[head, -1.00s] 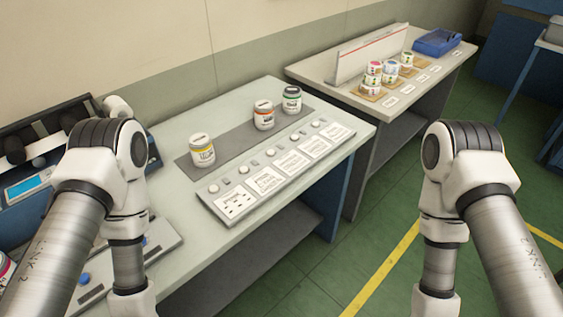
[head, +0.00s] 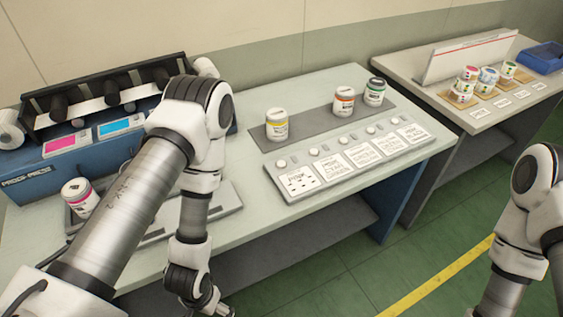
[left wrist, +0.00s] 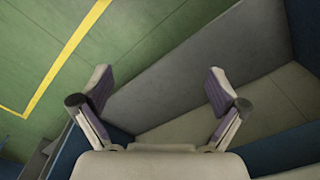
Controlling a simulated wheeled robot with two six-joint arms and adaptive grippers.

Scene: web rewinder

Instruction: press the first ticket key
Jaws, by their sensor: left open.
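A pale grey key panel (head: 347,163) lies along the front of the light table. It has a row of small round keys above printed white cards. The key at its left end (head: 282,163) sits above a card that reads like "PINK" (head: 298,181). My left gripper (head: 212,305) is low at the bottom of the head view, in front of the table edge and well apart from the panel. In the left wrist view its two fingers (left wrist: 158,90) are spread and empty, over the floor and a grey shelf. My right gripper is out of the picture.
Jars with yellow (head: 277,125), orange (head: 344,101) and green (head: 375,91) bands stand on a dark strip behind the panel. A blue press (head: 70,165) and a pink-banded jar (head: 79,196) are at left. A second table (head: 400,65) stands at right.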

